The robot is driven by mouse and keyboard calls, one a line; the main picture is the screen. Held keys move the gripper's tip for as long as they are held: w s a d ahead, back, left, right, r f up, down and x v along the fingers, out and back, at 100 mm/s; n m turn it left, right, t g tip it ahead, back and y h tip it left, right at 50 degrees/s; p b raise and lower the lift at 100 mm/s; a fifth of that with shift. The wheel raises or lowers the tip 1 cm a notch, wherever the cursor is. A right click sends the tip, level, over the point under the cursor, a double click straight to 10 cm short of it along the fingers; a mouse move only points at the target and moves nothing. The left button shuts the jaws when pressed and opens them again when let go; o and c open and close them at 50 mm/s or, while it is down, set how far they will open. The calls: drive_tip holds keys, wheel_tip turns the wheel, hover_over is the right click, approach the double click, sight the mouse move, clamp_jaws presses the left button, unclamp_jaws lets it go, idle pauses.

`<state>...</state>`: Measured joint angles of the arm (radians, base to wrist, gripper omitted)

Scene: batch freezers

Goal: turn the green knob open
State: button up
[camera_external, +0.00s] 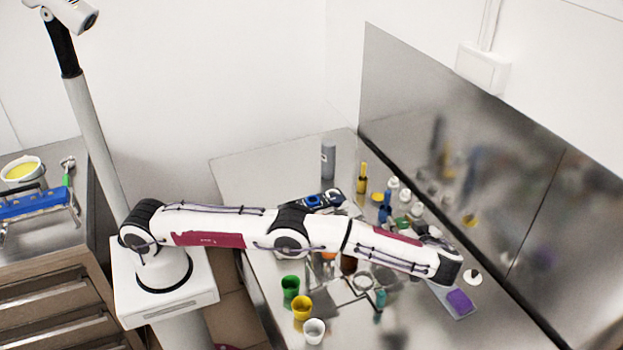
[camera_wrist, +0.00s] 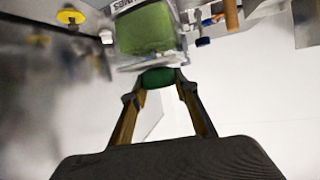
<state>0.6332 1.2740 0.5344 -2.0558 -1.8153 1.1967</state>
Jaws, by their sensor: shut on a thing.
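The green knob (camera_wrist: 158,77) shows in the wrist view as a dark green rounded piece at the upper middle. My gripper (camera_wrist: 158,85) is shut on it, with one fingertip at each side. A larger lighter green block (camera_wrist: 146,30) in a pale frame is just beyond the knob. In the external view my arm reaches right across the steel table, and my gripper and the knob cannot be made out clearly behind the wrist. I cannot tell how far the knob is turned.
A yellow round piece (camera_wrist: 70,17) is at upper left in the wrist view. Green (camera_external: 290,286), yellow (camera_external: 302,307) and white (camera_external: 314,331) cups stand near the table's front edge. A purple pad (camera_external: 460,301) lies right of my wrist. A steel backsplash (camera_external: 450,120) bounds the table's back.

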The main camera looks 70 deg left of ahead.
drive_tip(key=o, duration=1.1)
drive_tip(key=shift+m+t+h, duration=0.85)
drive_tip(key=shift+m+t, duration=0.6)
drive_tip(key=shift+t, duration=0.05)
drive_tip(key=shift+m+t+h, duration=0.85)
drive_tip(key=shift+m+t, duration=0.6)
drive_tip(key=shift+t, duration=0.05)
